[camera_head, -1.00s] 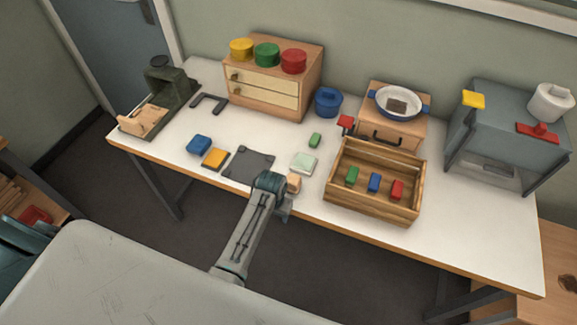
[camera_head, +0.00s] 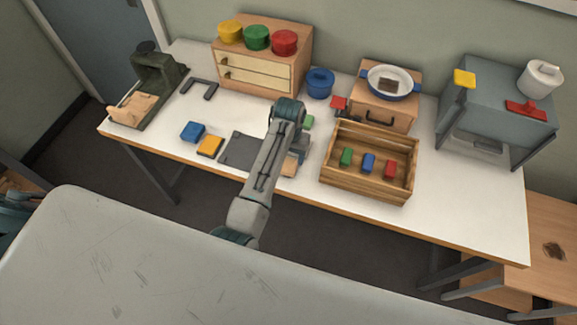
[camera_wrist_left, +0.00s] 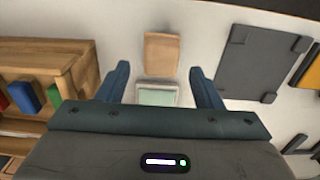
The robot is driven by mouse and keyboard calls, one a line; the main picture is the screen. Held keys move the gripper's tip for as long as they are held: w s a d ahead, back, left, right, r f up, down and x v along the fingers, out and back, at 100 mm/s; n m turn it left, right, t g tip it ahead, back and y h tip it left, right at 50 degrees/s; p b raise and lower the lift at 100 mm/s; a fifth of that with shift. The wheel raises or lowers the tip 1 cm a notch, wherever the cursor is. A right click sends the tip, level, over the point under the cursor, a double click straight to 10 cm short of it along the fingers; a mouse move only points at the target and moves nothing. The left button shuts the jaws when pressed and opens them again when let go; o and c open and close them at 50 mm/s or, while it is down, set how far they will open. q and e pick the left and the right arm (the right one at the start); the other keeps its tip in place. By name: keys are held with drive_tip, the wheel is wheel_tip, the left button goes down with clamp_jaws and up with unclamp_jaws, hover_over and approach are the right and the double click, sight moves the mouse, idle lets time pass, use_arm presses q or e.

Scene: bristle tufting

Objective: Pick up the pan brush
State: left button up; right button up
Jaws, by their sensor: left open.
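I cannot tell for sure which thing is the pan brush. A dark brown block (camera_head: 388,83) lies in the white pan (camera_head: 405,90) with blue handles, on the small wooden cabinet at the back. My left gripper (camera_head: 299,148) is low over the middle of the table, well to the left of that pan. In the left wrist view its two fingers (camera_wrist_left: 159,80) are apart with nothing gripped. A pale green block (camera_wrist_left: 157,95) shows between and below them, and a tan wooden block (camera_wrist_left: 162,53) lies just beyond. My right gripper is out of view.
A wooden crate (camera_head: 365,191) with green, blue and red pieces stands right of my gripper. A grey plate (camera_head: 239,150) lies left. A drawer chest (camera_head: 262,70), a blue pot (camera_head: 320,83) and a grey box (camera_head: 500,105) stand behind. Free table lies at the front right.

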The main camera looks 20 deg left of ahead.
sight(289, 162)
use_arm(q)
drive_tip(key=shift+f, duration=0.25)
wheel_tip(289, 162, down, 3)
drive_tip(key=shift+a+f+p, duration=0.1)
drive_tip(key=shift+f+p, duration=0.05)
drive_tip(key=shift+p, duration=0.9)
drive_tip(key=shift+w+f, duration=0.1)
drive_tip(key=shift+f, duration=0.6)
drive_tip(key=shift+c, duration=0.4)
drive_tip(key=c, duration=1)
